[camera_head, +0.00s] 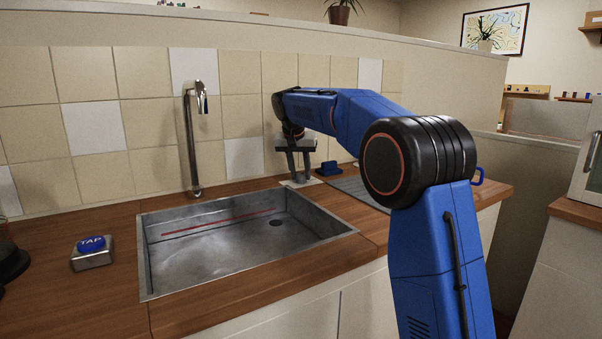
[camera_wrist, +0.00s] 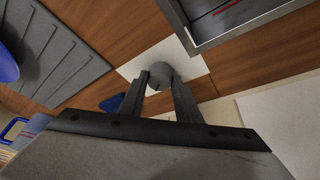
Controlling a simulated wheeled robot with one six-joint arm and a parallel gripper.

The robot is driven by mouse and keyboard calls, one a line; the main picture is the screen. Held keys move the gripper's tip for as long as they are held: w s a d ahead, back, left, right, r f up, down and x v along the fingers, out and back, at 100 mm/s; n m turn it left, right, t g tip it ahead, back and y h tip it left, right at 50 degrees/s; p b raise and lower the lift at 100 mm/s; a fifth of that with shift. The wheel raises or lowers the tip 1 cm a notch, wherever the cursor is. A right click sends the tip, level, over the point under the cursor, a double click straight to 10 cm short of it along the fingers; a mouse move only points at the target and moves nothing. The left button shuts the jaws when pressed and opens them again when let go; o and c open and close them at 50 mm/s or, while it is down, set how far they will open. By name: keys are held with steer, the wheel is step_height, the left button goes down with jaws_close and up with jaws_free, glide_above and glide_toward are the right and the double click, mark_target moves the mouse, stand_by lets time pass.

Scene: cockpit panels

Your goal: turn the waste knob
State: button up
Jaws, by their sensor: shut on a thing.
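The waste knob (camera_wrist: 160,74) is a small grey round knob on a white square plate (camera_wrist: 195,60) beside the sink corner in the wrist view. My gripper (camera_wrist: 161,81) has one finger on each side of the knob and is shut on it. In the head view my gripper (camera_head: 301,176) points down at the counter to the right of the sink (camera_head: 210,250). There the white plate (camera_head: 299,184) shows under the fingertips, and the fingers largely hide the knob.
A grey ridged draining mat (camera_head: 357,188) and a blue object (camera_head: 328,168) lie close to my gripper on the right. A tap (camera_head: 191,140) rises behind the sink. A blue TAP button (camera_head: 91,244) sits on the counter at left. The tiled wall is close behind.

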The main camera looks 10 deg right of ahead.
steer(key=m+g+h, duration=0.1)
steer(key=m, duration=0.2)
steer(key=m+g, duration=0.1)
steer(key=m, duration=0.3)
steer(key=shift+w+a+h, duration=0.15)
steer(key=shift+w+h, duration=0.05)
steer(key=shift+h, duration=0.2)
stand_by(0.3)
steer(key=o, duration=1.1)
steer(key=shift+c, duration=0.2)
steer(key=v, duration=1.2)
steer(key=shift+w, duration=0.1)
